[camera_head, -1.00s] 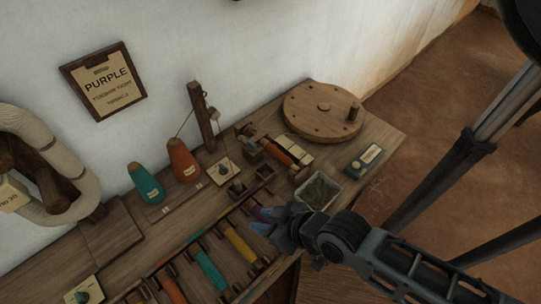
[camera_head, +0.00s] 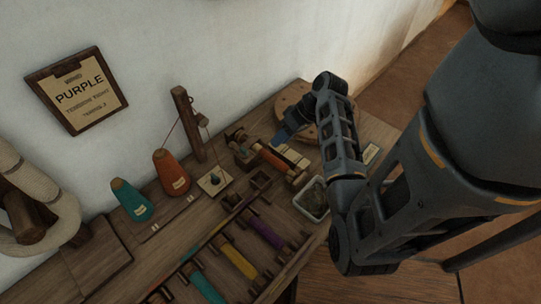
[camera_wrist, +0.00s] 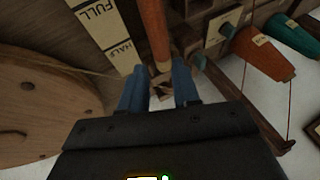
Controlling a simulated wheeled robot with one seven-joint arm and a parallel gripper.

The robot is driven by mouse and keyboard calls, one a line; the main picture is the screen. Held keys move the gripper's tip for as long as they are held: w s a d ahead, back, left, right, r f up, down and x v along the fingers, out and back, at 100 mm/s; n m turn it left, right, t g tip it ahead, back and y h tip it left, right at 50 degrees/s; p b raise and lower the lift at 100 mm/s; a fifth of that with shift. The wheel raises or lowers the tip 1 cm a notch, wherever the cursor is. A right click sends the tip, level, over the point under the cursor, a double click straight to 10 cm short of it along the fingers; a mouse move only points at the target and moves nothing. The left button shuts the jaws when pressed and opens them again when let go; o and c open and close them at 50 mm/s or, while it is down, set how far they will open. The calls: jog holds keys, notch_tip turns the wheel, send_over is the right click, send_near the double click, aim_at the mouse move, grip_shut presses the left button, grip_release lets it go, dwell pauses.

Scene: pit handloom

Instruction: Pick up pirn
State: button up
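An orange pirn (camera_head: 272,158) lies on the small wooden winder at the back of the bench. In the wrist view the orange pirn (camera_wrist: 153,28) runs up and away from my gripper (camera_wrist: 159,84). The two blue fingers are apart, with a gap in line with the pirn's near end. I cannot tell whether they touch it. In the head view my gripper (camera_head: 285,133) is at the winder's right end, partly hidden by my arm. A purple pirn (camera_head: 263,230), a yellow pirn (camera_head: 238,256) and a teal pirn (camera_head: 207,286) lie in the front rack.
A pale FULL/HALF gauge (camera_wrist: 108,28) lies beside the orange pirn. A grey tray (camera_head: 311,199), a teal cone (camera_head: 131,202), an orange cone (camera_head: 171,173) and a wooden post (camera_head: 188,124) are also on the bench.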

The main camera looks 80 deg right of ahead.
aim_at(270, 154)
jog(key=x, duration=0.7)
jog(key=shift+s+a+f, duration=0.2)
jog(key=shift+c, duration=0.5)
grip_shut()
jog(key=shift+r, duration=0.15)
